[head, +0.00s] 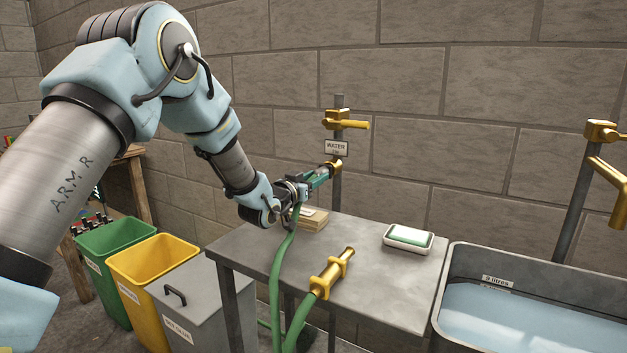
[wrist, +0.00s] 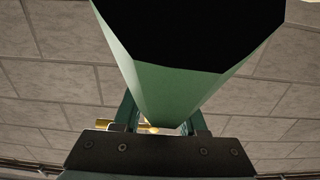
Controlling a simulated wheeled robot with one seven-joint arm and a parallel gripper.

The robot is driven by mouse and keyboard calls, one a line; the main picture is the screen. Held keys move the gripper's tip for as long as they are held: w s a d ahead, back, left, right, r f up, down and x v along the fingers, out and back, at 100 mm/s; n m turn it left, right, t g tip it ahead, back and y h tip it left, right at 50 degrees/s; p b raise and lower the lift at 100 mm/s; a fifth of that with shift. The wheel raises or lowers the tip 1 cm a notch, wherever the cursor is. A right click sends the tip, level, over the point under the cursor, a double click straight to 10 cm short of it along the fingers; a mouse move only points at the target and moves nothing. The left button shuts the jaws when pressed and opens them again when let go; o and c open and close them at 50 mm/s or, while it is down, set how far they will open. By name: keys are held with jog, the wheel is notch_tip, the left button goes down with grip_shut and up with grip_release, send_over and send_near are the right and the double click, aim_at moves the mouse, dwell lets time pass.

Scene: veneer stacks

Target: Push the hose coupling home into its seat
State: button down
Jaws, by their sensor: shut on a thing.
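My gripper (head: 318,179) is shut on a green, many-sided body, which I take to be the hose coupling (wrist: 165,88). In the wrist view the coupling runs away from the camera between the two fingers, and its near end is black. A green hose (head: 276,275) hangs from the gripper area to the floor. The gripper points at the brass outlet (head: 334,165) on the water post, which I take to be the seat. The coupling's front end is at or very near this outlet. Whether they touch, or how deep the coupling sits, is hidden.
A grey table (head: 262,240) stands below, with a brass fitting (head: 333,272) on a second hose, wooden blocks (head: 311,221) and a white tray (head: 408,237). A water basin (head: 440,318) is at right. Green (head: 100,245), yellow (head: 135,262) and grey (head: 205,300) bins stand at left.

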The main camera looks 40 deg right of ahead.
jog(key=shift+w+d, duration=0.1)
jog(key=shift+d, duration=0.4)
jog(key=shift+c, duration=1.9)
grip_release()
jog(key=b+v, duration=0.3)
jog(key=v, duration=0.7)
jog(key=shift+a, duration=0.35)
